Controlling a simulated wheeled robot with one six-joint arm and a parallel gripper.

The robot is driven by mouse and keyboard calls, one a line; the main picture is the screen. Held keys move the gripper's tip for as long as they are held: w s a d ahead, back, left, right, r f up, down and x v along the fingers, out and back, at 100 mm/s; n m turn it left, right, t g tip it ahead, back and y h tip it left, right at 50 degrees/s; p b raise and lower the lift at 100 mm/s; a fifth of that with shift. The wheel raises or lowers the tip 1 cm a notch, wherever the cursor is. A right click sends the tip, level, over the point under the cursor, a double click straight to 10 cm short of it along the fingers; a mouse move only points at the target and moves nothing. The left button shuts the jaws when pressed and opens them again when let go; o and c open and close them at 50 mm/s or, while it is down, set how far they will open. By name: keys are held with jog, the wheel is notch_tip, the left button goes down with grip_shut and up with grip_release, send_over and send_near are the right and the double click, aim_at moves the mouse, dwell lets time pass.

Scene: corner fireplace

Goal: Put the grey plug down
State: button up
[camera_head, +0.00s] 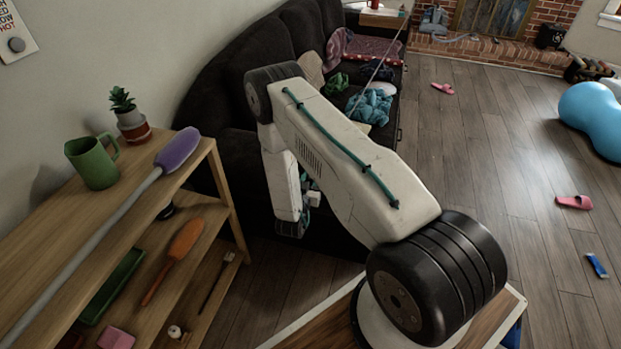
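My arm reaches out from the lower right and folds down in front of the dark sofa. My gripper (308,198) is at its lower end, mostly hidden behind the arm links. I cannot tell whether its fingers are open or shut. A small light grey piece shows there, but I cannot tell whether it is the grey plug or part of my wrist. I cannot make out the grey plug for certain anywhere else in view.
A wooden shelf (215,211) at left holds a green mug (93,163), a potted plant (132,122) and a purple duster (178,150). The dark sofa (225,90) carries clothes.

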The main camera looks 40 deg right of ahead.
jog(key=o, duration=0.4)
